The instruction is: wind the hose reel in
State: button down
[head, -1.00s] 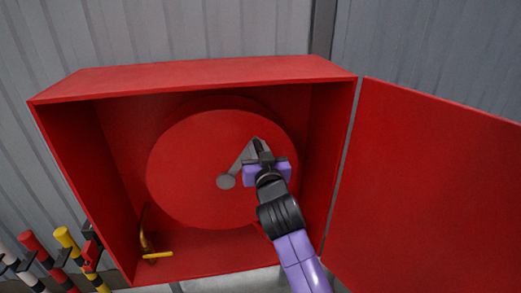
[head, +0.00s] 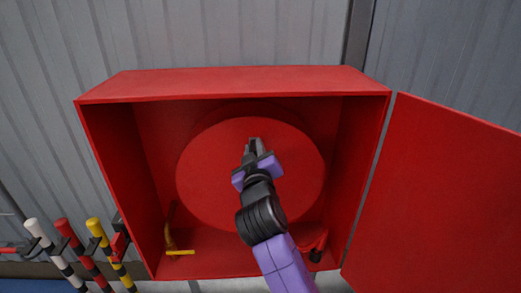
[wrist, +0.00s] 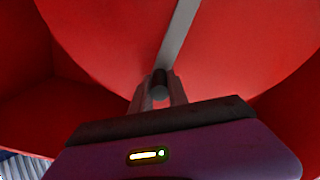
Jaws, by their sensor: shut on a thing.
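The red hose reel (head: 205,185) sits inside an open red cabinet (head: 240,84), facing me as a large round disc. My gripper (head: 254,146) is in front of the disc, just above its middle. In the wrist view my gripper (wrist: 159,92) is shut on the dark crank handle (wrist: 160,78). The flat grey crank arm (wrist: 181,30) runs up from the handle across the red disc. In the head view my gripper and arm hide the crank and hub.
The cabinet door (head: 455,195) stands open on the right. A yellow valve lever (head: 178,251) is at the cabinet's lower left, and a red piece with a black end (head: 314,246) at its lower right. Striped poles (head: 105,245) stand outside at the left.

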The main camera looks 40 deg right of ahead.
jog(key=shift+w+a, duration=0.1)
dwell(0.3)
jog(key=c, duration=1.3)
grip_release()
jog(key=b+v, duration=0.2)
jog(key=v, duration=0.6)
jog(key=shift+w, duration=0.1)
